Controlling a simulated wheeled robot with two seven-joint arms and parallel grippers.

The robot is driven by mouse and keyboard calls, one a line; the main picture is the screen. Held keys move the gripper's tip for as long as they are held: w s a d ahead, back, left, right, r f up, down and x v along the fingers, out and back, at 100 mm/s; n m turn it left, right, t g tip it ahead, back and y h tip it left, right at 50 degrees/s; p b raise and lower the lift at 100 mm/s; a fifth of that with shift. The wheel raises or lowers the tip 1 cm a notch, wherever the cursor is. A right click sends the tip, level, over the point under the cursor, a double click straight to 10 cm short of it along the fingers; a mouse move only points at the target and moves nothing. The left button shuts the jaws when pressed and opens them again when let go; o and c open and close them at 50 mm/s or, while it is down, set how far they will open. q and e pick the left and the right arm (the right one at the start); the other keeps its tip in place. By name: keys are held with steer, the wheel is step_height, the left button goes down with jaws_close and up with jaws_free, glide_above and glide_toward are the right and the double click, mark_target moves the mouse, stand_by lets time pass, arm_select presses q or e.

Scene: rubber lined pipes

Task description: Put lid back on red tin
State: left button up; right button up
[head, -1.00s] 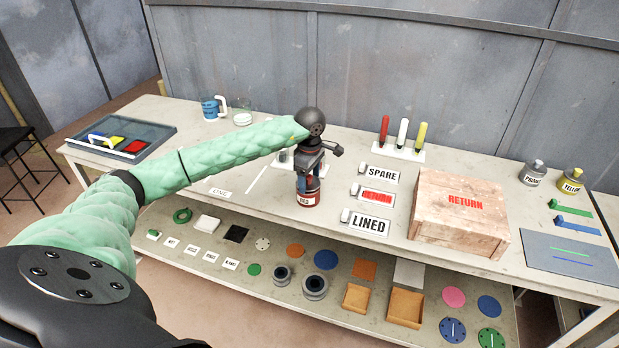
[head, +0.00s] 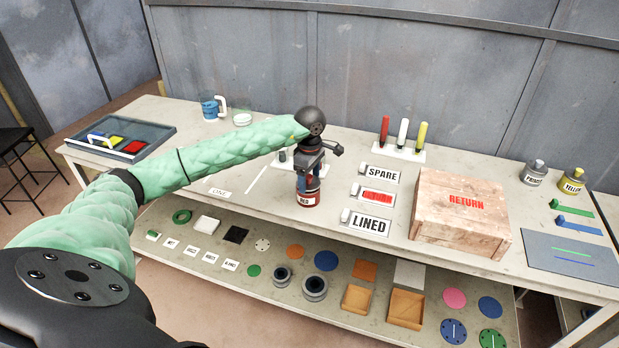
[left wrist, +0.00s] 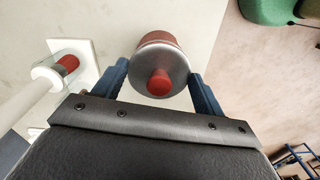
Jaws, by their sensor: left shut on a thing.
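The red tin (head: 308,201), labelled RED, stands upright on the bench top, left of the sign blocks. My left gripper (head: 309,172) points down over it, its fingers close above the label. In the left wrist view, a round grey lid with a red knob (left wrist: 160,82) sits between the fingers of my left gripper (left wrist: 159,72), which is shut on it. The red side of the tin (left wrist: 158,38) shows just past the lid's edge. The lid looks in line with the tin; I cannot tell whether it is seated or slightly above. My right gripper is not in view.
A marker rack (head: 398,153) is behind. A lower shelf holds several discs and parts.

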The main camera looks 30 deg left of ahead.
arm_select(q)
steer(key=shift+f+b, duration=0.2)
steer(key=shift+b, duration=1.05)
stand_by(1.7)
steer(key=o, duration=1.1)
steer(key=shift+r, duration=0.1)
steer(key=shift+r+p, duration=0.7)
steer(key=shift+r, duration=2.7)
jaws_close()
